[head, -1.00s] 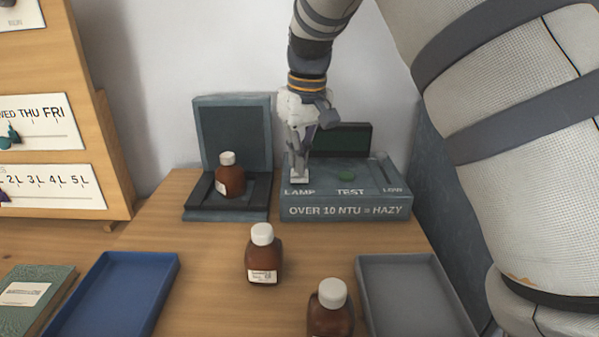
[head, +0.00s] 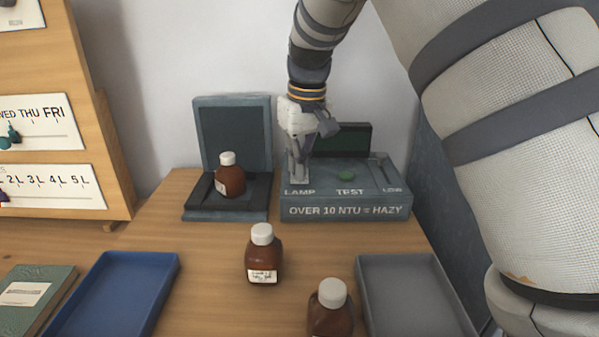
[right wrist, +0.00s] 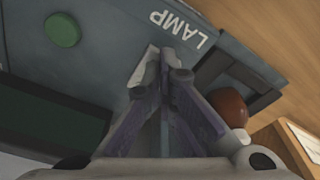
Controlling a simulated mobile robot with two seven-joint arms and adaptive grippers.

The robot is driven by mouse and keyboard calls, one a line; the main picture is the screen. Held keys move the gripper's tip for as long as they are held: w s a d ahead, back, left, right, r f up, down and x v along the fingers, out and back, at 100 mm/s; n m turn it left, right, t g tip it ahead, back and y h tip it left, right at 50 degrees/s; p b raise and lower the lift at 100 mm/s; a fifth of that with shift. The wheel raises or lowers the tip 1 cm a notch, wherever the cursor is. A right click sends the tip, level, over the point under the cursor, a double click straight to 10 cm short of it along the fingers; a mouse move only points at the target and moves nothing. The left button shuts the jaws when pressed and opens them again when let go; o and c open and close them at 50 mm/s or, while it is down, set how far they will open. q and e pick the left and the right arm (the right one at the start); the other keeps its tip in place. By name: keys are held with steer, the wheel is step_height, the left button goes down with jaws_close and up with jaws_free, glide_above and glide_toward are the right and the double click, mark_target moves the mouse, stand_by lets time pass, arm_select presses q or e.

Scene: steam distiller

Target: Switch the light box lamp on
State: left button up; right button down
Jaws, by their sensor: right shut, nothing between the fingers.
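The grey-blue control box (head: 345,211) stands at the back right of the table, with LAMP, TEST and LOW on its top and "OVER 10 NTU = HAZY" on its front. My right gripper (head: 298,180) is shut and empty, pointing down at the box top just behind the LAMP label. In the right wrist view its closed tips (right wrist: 166,58) are beside the word LAMP; they hide any switch there, and I cannot tell whether they touch it. The light box (head: 235,135), left of the control box, has a dark upright panel and a brown bottle (head: 230,178) on its base. My left gripper is not in view.
A green button (head: 345,175) and a dark display (head: 345,139) are on the control box. Two brown bottles (head: 263,258) (head: 330,312) stand in front. A blue tray (head: 113,300) is front left, a grey tray (head: 413,300) front right. A wooden rack (head: 112,160) is left.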

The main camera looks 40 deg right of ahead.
steer(key=shift+f, duration=0.15)
steer(key=shift+r, duration=3.5)
